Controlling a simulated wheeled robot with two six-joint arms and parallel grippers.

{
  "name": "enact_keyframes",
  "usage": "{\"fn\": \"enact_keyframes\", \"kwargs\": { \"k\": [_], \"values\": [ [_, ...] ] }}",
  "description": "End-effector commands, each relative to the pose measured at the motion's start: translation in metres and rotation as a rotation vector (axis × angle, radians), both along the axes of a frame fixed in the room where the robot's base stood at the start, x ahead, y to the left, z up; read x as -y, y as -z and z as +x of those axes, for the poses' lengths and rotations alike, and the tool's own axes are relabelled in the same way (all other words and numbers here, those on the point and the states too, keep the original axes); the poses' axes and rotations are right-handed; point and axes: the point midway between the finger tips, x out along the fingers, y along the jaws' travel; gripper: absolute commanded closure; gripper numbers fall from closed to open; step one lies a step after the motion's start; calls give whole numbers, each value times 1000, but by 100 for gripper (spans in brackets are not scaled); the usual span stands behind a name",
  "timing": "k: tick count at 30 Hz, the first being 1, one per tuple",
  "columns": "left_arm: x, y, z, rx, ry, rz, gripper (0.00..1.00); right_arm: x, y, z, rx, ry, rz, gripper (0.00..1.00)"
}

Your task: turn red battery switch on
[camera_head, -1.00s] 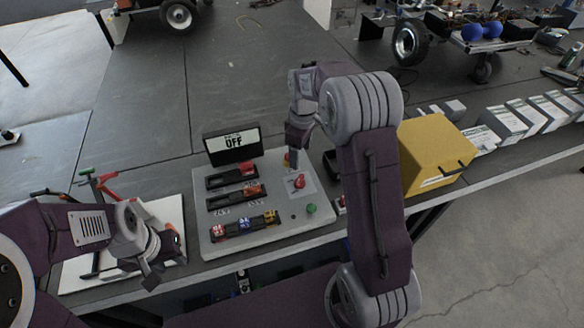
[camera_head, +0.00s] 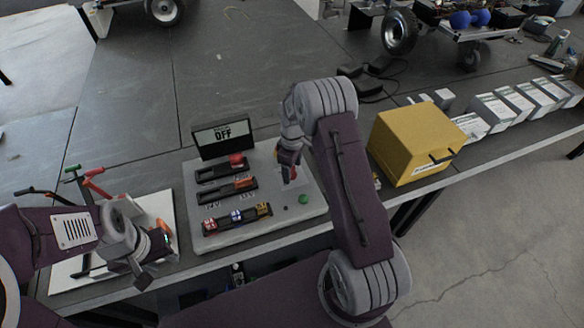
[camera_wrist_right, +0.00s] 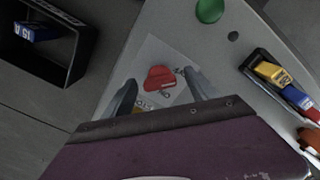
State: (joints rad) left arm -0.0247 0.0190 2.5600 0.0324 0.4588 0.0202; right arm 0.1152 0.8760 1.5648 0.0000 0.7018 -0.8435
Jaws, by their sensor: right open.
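The red battery switch (camera_wrist_right: 160,78) is a red knob on a pale label plate of the light grey control panel (camera_head: 262,236). In the head view my right gripper mostly covers the knob. My right gripper (camera_wrist_right: 161,80) is open, pointing down at the switch. In the right wrist view the knob shows between and just beyond its two fingers; I cannot tell whether they touch it. The display (camera_head: 224,134) at the panel's back reads OFF. My left gripper (camera_head: 155,262) is at the lower left, apart from the panel, its fingers seemingly apart and empty.
A green button (camera_head: 303,199) sits in front of the switch. Fuse rows (camera_head: 236,216) with coloured blocks are left of it. A yellow box (camera_head: 412,148) stands to the right.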

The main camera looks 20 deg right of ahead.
Motion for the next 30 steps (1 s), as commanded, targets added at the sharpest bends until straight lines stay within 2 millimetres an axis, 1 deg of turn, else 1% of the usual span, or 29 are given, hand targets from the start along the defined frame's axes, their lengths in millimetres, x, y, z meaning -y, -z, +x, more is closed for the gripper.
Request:
{"fn": "enact_keyframes", "kwargs": {
  "k": [6, 7, 8, 9, 11, 12, 13, 14, 23, 30],
  "values": [
    [0, 0, 0, 0, 0, 0, 64, 0, 1, 0, 1, 0, 0, 33],
    [0, 0, 0, 0, 0, 0, 64, 0, 1, 0, 1, 0, 0, 38],
    [0, 0, 0, 0, 0, 0, 64, 0, 1, 0, 1, 0, 0, 47],
    [0, 0, 0, 0, 0, 0, 64, 0, 1, 0, 1, 0, 0, 58],
    [0, 0, 0, 0, 0, 0, 64, 0, 1, 0, 1, 0, 0, 74],
    [0, 0, 0, 0, 0, 0, 64, 0, 1, 0, 1, 0, 0, 86],
    [0, 0, 0, 0, 0, 0, 64, 0, 1, 0, 1, 0, 0, 94],
    [0, 0, 0, 0, 0, 0, 64, 0, 1, 0, 1, 0, 0, 95],
    [0, -2, 0, 0, 0, 0, 64, 0, 0, 0, 2, 50, 1, 95],
    [0, -8, 0, 0, 0, 0, 64, -1, -2, 0, 4, 210, 0, 95]
  ]
}}
